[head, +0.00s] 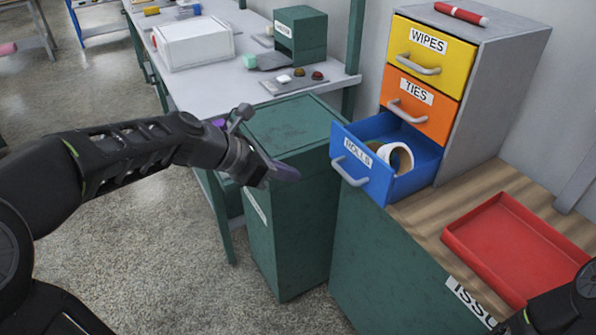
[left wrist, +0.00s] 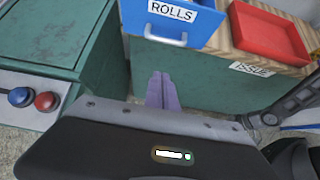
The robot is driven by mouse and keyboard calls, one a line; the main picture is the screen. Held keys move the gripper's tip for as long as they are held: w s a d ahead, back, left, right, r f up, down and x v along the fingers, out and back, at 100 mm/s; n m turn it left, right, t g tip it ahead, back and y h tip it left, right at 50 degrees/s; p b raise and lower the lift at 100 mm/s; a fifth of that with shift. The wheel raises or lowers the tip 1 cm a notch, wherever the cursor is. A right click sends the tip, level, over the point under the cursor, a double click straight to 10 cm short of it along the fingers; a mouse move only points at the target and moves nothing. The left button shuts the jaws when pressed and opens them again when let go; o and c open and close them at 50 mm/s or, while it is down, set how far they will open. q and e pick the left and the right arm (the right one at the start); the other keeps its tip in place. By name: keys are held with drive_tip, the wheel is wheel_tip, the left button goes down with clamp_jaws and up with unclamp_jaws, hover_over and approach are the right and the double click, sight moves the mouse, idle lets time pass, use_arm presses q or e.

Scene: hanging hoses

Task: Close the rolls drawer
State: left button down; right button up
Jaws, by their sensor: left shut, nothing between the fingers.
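The blue rolls drawer (head: 362,182) is pulled out of the bottom of the grey cabinet (head: 492,85). Its front has a ROLLS label and a pale handle (head: 350,172). Rolls of tape (head: 397,157) lie inside it. In the left wrist view the drawer front (left wrist: 203,20) is at the top, with its handle (left wrist: 166,38) facing me. My left gripper (head: 290,174) is shut and empty, left of the drawer front and apart from it. Its fingers also show in the left wrist view (left wrist: 162,88), below the handle. Part of my right arm shows at the lower right; its fingertips are hidden.
The orange ties drawer (head: 418,105) and yellow wipes drawer (head: 430,55) above are shut. A red tray (head: 515,245) lies on the wooden top (head: 425,208) right of the drawer. A green bin (head: 290,220) stands below my left gripper. A red marker (head: 461,13) lies on the cabinet.

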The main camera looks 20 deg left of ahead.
use_arm(q)
drive_tip(key=w+d+f, duration=0.5)
drive_tip(key=w+d, duration=0.2)
drive_tip(key=w, duration=0.1)
use_arm(e)
drive_tip(key=shift+r, duration=0.2)
use_arm(q)
drive_tip(key=shift+w+r+p, duration=0.1)
drive_tip(key=shift+p, duration=0.2)
use_arm(e)
drive_tip(key=shift+r, duration=0.1)
